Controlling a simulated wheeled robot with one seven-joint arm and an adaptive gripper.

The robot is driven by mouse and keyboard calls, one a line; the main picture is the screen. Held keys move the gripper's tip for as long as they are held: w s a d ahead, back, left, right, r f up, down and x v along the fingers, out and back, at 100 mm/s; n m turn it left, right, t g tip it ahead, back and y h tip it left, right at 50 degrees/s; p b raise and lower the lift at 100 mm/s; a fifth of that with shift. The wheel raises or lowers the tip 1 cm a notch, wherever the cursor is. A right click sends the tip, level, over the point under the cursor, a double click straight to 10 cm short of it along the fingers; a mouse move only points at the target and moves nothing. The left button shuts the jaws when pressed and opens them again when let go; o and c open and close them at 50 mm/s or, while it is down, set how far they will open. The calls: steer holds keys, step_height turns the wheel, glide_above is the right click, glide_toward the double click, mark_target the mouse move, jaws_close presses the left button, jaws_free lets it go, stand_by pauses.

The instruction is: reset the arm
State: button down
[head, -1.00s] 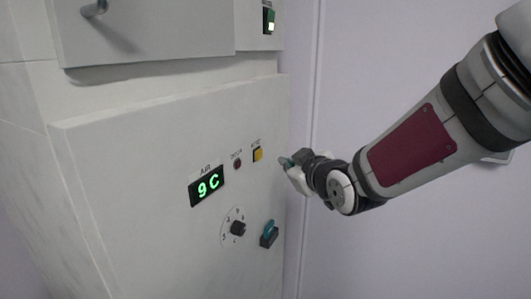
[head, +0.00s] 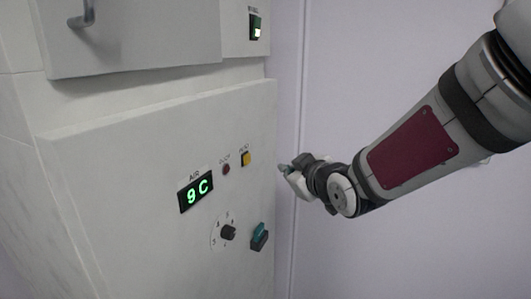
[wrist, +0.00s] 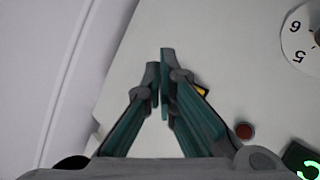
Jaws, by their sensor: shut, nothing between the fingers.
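My gripper (head: 284,167) is at the end of my arm, to the right of the machine's front panel (head: 130,165) in the head view. In the wrist view my gripper (wrist: 160,72) has its fingertips together with nothing between them. Its fingers partly cover the yellow button (wrist: 203,91). In the head view the yellow button (head: 245,159) shows whole, left of the fingertips, with a gap between.
A plain wall (head: 345,80) is behind my arm.

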steer(key=s+d+r+m+g+h, duration=0.1)
steer(key=s+d+r+m+h, duration=0.2)
steer(key=s+d, duration=0.5)
steer(key=s+d+f+m+g+h, duration=0.1)
steer(key=s+d+m+g, duration=0.2)
steer(key=s, duration=0.8)
steer(key=s+d+f+m+g+h, duration=0.1)
steer(key=s+d+m+g+h, duration=0.1)
steer(key=s+d, duration=0.5)
steer(key=s+m+g, duration=0.1)
steer(key=s+m, duration=0.1)
steer(key=s, duration=0.2)
steer(key=shift+s+d, duration=0.25)
steer(key=shift+s, duration=0.1)
steer(key=c, duration=2.3)
jaws_free()
steer(key=shift+f, duration=0.1)
